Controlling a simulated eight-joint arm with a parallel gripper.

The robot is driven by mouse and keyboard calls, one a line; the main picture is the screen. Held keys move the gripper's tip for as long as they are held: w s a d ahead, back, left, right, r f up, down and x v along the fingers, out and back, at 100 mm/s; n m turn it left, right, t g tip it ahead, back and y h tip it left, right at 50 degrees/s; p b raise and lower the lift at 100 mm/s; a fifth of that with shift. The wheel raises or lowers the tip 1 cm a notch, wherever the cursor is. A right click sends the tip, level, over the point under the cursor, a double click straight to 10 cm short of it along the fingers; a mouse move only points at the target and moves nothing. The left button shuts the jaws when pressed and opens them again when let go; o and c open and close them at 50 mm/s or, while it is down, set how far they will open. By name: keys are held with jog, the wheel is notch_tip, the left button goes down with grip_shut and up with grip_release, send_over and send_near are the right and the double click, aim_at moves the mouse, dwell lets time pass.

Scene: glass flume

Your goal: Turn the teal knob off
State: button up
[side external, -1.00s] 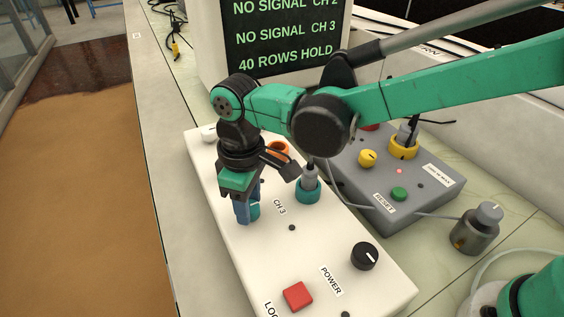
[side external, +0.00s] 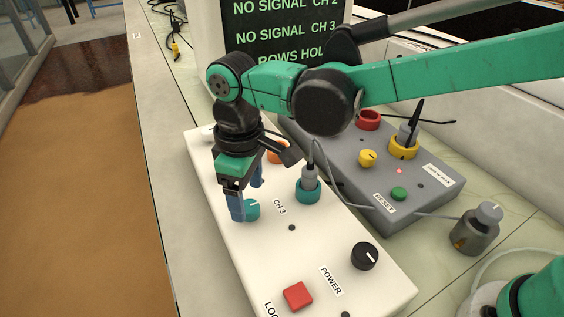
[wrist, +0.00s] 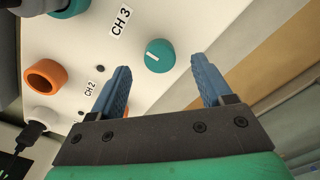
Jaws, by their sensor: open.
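The teal knob (side external: 252,210) stands on the white panel (side external: 305,245) beside the CH 3 label, with a pale pointer line on its top. It also shows in the wrist view (wrist: 160,55), clear of the fingers and a little beyond their tips. My gripper (side external: 247,203) is open and empty, with its blue fingers pointing down close to the knob. In the wrist view the fingertips of my gripper (wrist: 163,72) are spread wide, with the knob ahead of the gap between them. I cannot tell its exact height above the panel.
On the white panel are a teal socket with a plug (side external: 308,189), an orange socket (wrist: 45,76), a black POWER knob (side external: 365,256) and a red button (side external: 297,296). A grey box (side external: 410,197) stands to the right, with a cable crossing it. A screen (side external: 285,35) stands behind.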

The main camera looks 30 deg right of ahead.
aim_at(252, 204)
jog(key=shift+r, duration=1.7)
jog(key=shift+d+r, duration=0.1)
jog(key=shift+d, duration=0.15)
jog(key=d+r+m+t, duration=0.1)
jog(key=d, duration=0.2)
jog(key=d+r+m+t, duration=0.1)
jog(key=d, duration=0.3)
jog(key=d+r+m+y, duration=0.1)
jog(key=d+m, duration=0.1)
jog(key=d, duration=0.1)
jog(key=shift+s+d+r+t, duration=0.1)
jog(key=shift+s+d+t, duration=0.25)
jog(key=shift+t, duration=0.05)
jog(key=s+d+f+m+t+h, duration=0.1)
jog(key=s+d+m+t, duration=0.3)
jog(key=d, duration=0.7)
jog(key=shift+s+d+f+m, duration=0.3)
jog(key=shift+s+f+m, duration=0.3)
jog(key=shift+s, duration=0.2)
jog(key=shift+o, duration=0.2)
